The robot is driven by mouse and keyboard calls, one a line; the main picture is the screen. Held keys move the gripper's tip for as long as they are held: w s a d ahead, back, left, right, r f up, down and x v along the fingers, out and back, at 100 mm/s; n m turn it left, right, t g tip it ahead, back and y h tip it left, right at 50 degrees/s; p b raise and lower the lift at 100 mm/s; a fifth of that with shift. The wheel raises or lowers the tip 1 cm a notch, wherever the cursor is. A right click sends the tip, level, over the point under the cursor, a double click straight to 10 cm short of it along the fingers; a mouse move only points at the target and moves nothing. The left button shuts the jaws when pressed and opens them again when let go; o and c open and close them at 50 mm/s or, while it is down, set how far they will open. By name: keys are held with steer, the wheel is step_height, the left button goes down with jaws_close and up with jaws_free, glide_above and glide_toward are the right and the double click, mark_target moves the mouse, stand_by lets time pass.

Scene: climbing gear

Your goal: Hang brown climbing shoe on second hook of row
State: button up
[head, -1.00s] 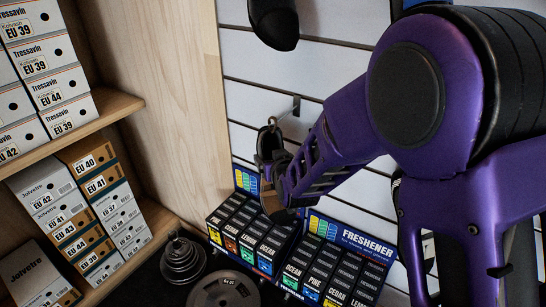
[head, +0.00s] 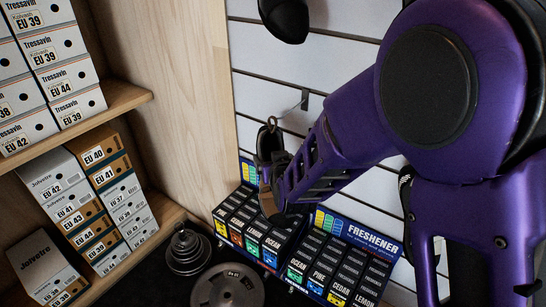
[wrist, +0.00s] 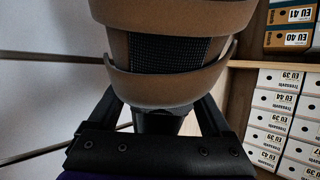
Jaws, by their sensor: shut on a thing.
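The brown climbing shoe (head: 265,196) is held upright by my gripper (head: 276,180) in front of the slatted wall. Its dark upper end carries a small pull loop (head: 271,122). A wire hook (head: 303,102) projects from the wall, its tip close to the loop; I cannot tell whether the loop is around it. In the wrist view the brown shoe (wrist: 165,88) fills the space between the fingers of my gripper (wrist: 160,118), which is shut on it. My forearm covers the wall right of the hook, so other hooks of the row are hidden.
A black shoe (head: 285,18) hangs above, and another dark shoe (head: 405,185) shows partly behind my arm. Freshener boxes (head: 345,262) stand below the held shoe. Weight plates (head: 228,288) lie at the bottom. Shelves of shoe boxes (head: 80,200) stand at left.

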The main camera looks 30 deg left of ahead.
steer(key=s+r, duration=0.1)
steer(key=s, duration=0.7)
steer(key=shift+s+a, duration=0.4)
steer(key=shift+s+d, duration=0.1)
